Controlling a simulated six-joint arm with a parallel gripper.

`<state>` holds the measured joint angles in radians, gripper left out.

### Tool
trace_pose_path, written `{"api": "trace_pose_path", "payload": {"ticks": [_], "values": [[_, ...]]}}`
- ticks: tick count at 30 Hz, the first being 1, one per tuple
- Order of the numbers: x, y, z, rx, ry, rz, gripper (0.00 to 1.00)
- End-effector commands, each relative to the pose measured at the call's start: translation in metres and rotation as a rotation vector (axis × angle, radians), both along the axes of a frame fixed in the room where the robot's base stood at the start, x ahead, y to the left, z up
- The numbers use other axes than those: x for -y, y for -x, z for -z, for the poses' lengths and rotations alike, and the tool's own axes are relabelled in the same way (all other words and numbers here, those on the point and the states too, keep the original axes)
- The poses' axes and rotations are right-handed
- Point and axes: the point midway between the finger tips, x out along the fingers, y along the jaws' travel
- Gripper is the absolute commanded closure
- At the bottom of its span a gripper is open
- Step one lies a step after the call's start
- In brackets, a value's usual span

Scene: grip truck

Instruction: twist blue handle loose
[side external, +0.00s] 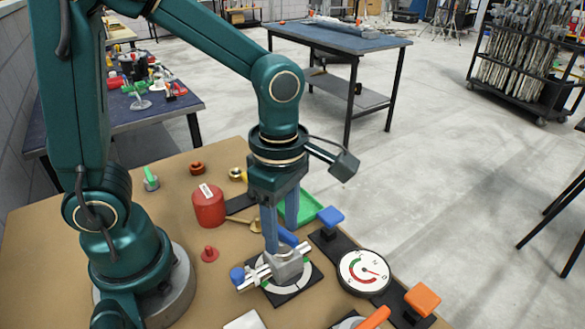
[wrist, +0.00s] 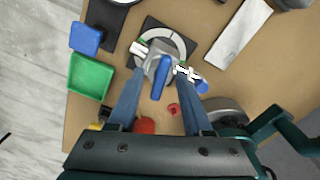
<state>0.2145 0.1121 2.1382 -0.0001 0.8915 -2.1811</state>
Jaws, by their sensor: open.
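The blue handle (side external: 288,237) sits on top of a grey metal block (wrist: 160,64), mounted on a round dial plate with a dark square base (side external: 292,290). In the wrist view the handle (wrist: 161,80) points toward my gripper. My gripper (wrist: 162,74) is open, with one blue finger on each side of the handle and gaps showing beside it. In the side view my gripper (side external: 281,235) points down at the block, and its fingers partly hide the handle. A silver bar with a blue knob (side external: 237,276) crosses the block; the knob shows in the wrist view (wrist: 202,87).
A red cylinder (side external: 208,207), a small red knob (side external: 209,254) and a green tray (side external: 306,209) stand nearby. A blue-topped lever (side external: 330,216), a round gauge (side external: 363,272) and an orange block (side external: 422,299) stand to the right.

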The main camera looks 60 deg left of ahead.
Motion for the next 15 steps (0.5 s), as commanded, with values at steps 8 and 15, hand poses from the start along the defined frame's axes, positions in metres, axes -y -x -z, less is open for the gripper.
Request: {"api": "trace_pose_path", "payload": {"ticks": [8,15], "values": [[0.000,-0.001,-0.022,0.004,0.000,0.000,0.50],[0.000,-0.001,-0.040,0.004,0.001,0.001,0.50]]}}
